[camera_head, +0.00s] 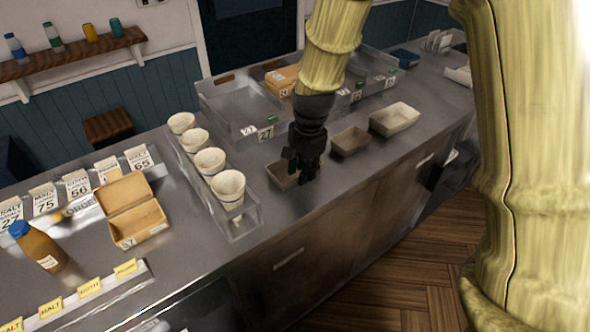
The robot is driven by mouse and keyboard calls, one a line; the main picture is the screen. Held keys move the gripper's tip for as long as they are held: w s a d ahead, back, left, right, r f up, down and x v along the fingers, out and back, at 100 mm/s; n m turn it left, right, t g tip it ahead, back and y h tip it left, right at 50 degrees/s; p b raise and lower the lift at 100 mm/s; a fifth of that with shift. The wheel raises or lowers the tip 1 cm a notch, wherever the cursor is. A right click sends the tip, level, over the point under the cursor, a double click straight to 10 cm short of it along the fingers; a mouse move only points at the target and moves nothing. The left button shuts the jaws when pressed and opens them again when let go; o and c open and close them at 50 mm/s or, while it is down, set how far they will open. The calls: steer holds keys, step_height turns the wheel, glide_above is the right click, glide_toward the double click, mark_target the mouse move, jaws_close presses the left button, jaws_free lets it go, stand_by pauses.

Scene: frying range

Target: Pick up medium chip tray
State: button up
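Three open chip trays sit in a row along the front of the steel counter. The middle one, a brown tray (350,142), looks medium in size and is empty. A larger cream tray (395,119) is to its right. A smaller brown tray (279,177) is to its left. My gripper (299,176) is dark and points down over the right side of the small tray, hiding part of it. It is left of the middle tray and apart from it. Whether its fingers are open, or touch the small tray, I cannot tell.
A clear rack (244,222) of several cups stands left of the trays. Behind them are steel bins (237,108) with number tags. An open cardboard box (138,222) and an orange-brown bottle (45,250) are at the left. Bare counter lies in front of the trays.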

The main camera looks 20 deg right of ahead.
steer(key=shift+w+f, duration=0.2)
steer(key=shift+f, duration=0.3)
steer(key=shift+s+f+p, duration=0.15)
steer(key=shift+f+p, duration=0.2)
steer(key=shift+f, duration=0.4)
steer(key=shift+w+f, duration=0.2)
steer(key=shift+f, duration=0.05)
steer(key=shift+s, duration=0.1)
jaws_close()
